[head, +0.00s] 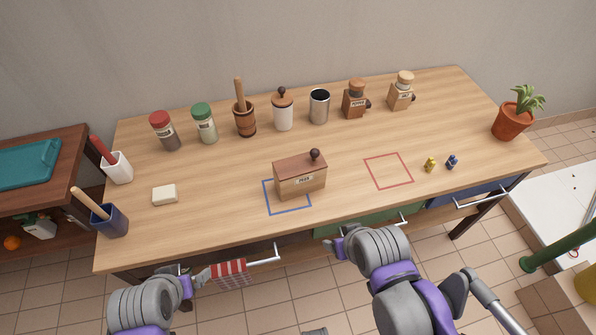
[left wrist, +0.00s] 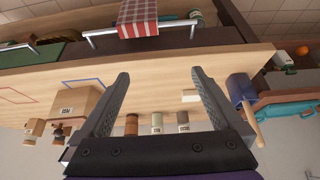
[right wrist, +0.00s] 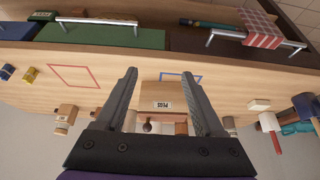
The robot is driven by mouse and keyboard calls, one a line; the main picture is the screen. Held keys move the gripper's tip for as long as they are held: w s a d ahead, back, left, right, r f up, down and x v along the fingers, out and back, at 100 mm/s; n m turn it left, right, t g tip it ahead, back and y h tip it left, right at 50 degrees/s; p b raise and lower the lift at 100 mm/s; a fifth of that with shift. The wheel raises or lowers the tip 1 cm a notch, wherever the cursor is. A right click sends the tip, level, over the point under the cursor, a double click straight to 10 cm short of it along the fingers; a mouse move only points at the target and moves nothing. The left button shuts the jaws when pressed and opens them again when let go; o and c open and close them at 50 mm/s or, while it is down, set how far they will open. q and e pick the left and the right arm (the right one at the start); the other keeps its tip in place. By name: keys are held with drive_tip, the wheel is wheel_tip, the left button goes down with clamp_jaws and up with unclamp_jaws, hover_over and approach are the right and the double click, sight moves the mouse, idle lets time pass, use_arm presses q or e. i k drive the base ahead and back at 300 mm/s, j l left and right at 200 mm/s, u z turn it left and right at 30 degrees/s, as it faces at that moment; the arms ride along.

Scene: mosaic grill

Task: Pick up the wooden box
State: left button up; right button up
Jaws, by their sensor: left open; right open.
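The wooden box (head: 300,181) stands on the table near its front edge, partly over a blue square outline (head: 308,209). It has a reddish-brown lid with a dark round knob and a small label. In the right wrist view the box (right wrist: 160,95) shows between and beyond the fingers of my right gripper (right wrist: 160,72), which is open and empty. In the left wrist view the box (left wrist: 76,103) lies left of my left gripper (left wrist: 160,73), also open and empty. Both grippers are apart from the box; in the head view both arms are in front of the table.
A red square outline (head: 388,170) and two small figures, yellow (head: 430,164) and blue (head: 452,161), lie to the right. Jars, a mortar and mills line the back. A cream block (head: 165,195) is at left. A checked towel (head: 230,274) hangs on a front handle.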

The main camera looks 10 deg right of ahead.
sight(299, 185)
drive_tip(key=i+l, duration=0.1)
drive_tip(key=l, duration=0.65)
drive_tip(key=i+l, duration=0.15)
drive_tip(key=l, duration=0.25)
drive_tip(key=i+l+u, duration=0.1)
drive_tip(key=l+u, duration=0.35)
drive_tip(key=l, duration=0.5)
drive_tip(key=u, duration=0.75)
